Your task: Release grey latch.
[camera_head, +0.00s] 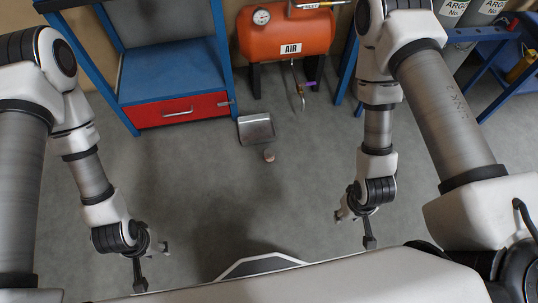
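A small grey piece (231,103) that may be the grey latch shows at the right end of the red drawer (165,121) under the blue workbench (172,82). It is too small to tell its state. The drawer looks shut and has a grey bar handle (178,113). My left gripper (153,266) hangs at the lower left, with its fingers spread and nothing seen between them. My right gripper (355,229) hangs right of centre, also with spread fingers and empty. Both are well apart from the drawer.
An orange air tank (285,35) on black legs stands right of the workbench, with a hose end hanging below it. A grey metal tray (256,128) and a small reddish-white round object (269,156) lie on the floor. The grey floor (270,205) between my arms is clear.

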